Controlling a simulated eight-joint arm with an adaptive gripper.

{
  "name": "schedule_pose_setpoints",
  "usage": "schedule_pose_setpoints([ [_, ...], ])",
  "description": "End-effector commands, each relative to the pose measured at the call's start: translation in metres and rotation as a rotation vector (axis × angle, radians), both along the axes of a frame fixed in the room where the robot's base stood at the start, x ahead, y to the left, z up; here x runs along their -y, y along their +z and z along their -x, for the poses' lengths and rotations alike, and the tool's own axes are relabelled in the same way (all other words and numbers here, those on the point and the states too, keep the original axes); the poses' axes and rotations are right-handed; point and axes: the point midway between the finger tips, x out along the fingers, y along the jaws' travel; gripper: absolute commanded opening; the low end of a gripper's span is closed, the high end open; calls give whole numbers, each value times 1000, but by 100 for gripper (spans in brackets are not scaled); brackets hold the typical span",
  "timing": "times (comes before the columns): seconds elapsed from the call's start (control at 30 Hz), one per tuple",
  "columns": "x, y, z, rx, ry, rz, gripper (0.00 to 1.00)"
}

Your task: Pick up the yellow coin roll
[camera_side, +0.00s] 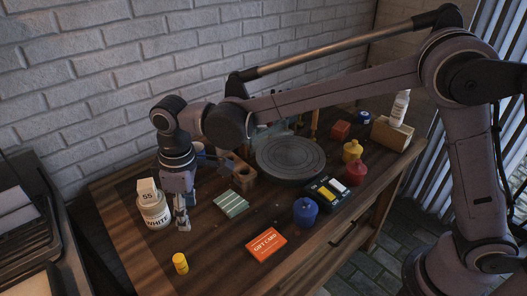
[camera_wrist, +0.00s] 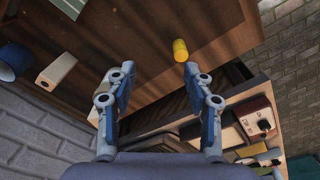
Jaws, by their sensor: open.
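The yellow coin roll (camera_side: 180,263) is a small yellow cylinder on the brown wooden table (camera_side: 215,262), near its front left edge. In the wrist view the coin roll (camera_wrist: 180,49) lies just beyond the tip of the right finger, right of the middle of the gap. My gripper (camera_side: 182,223) points down, behind the coin roll and to the right of the white jar. In the wrist view my gripper (camera_wrist: 159,70) has its two blue-grey fingers spread with nothing between them. The coin roll is not touched, as far as I can see.
The white jar (camera_side: 154,214) with a "55" block (camera_side: 147,190) on it stands close left of my gripper. A green striped pad (camera_side: 231,205), an orange gift card (camera_side: 266,244) and a blue pot (camera_side: 305,212) lie to the right. The round dark turntable (camera_side: 290,158) is behind.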

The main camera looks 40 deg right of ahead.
Motion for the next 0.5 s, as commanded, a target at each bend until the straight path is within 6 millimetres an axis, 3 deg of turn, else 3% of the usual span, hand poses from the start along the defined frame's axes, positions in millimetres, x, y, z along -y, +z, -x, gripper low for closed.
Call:
schedule_pose_setpoints([
  [0.03,-14,-9,0,-14,32,11,52],
  [0.2,-40,-28,4,-46,94,36,52],
  [0.5,-46,-61,6,-55,110,42,52],
])
